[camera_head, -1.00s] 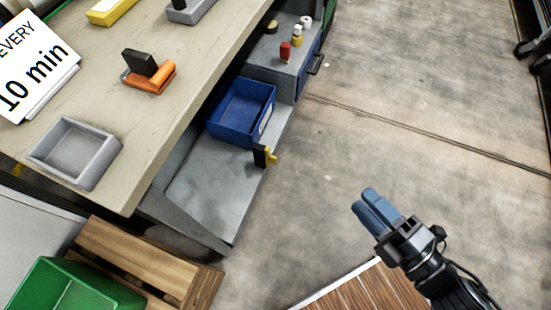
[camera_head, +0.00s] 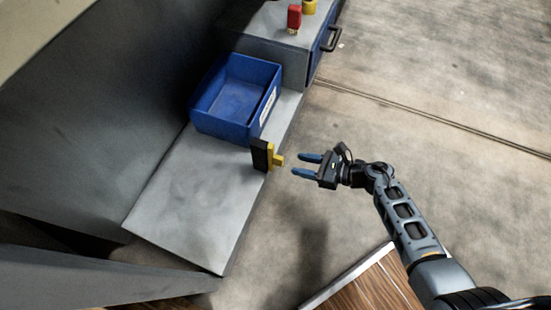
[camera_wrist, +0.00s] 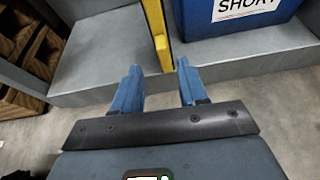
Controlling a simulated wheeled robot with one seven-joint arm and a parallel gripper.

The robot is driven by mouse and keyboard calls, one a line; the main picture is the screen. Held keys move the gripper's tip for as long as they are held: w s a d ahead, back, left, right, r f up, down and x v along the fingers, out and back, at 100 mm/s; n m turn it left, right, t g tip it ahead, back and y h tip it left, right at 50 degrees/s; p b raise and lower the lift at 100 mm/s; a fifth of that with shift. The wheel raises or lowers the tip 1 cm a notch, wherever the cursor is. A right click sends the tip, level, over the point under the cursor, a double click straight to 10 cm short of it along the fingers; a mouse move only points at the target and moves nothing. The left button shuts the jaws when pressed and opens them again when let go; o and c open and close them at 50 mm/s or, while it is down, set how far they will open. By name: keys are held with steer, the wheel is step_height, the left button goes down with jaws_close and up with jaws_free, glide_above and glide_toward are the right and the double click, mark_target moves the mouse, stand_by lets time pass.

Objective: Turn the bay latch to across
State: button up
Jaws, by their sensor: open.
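The bay latch, a black plate (camera_head: 260,155) with a yellow handle (camera_head: 276,160), stands at the front edge of the grey shelf (camera_head: 190,210), beside the blue bin. In the wrist view the yellow handle (camera_wrist: 156,32) runs up and down the picture, upright rather than across; its top is cut off by the frame. My gripper (camera_head: 303,165) is open and empty, just right of the latch in the head view, with its blue fingers pointing at it. In the wrist view the handle's lower end sits ahead of the gap between my fingertips (camera_wrist: 158,70), with no clear contact.
The blue bin (camera_head: 232,125), labelled SHORT in the wrist view, stands on the shelf behind the latch. A grey cabinet with a handle (camera_head: 331,38) holds a red item (camera_head: 294,18) and a yellow item (camera_head: 309,6).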

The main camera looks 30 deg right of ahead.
mark_target(280, 161)
steer(key=shift+n, duration=0.3)
steer(key=shift+f+b+x, duration=0.15)
steer(key=shift+b+x, duration=0.5)
steer(key=shift+x, duration=1.5)
steer(key=shift+f+b+x, duration=0.15)
steer(key=shift+b+x, duration=0.5)
steer(key=shift+x, duration=1.5)
steer(key=shift+d, duration=0.2)
steer(key=shift+c, duration=0.3)
steer(key=shift+s, duration=0.1)
jaws_close()
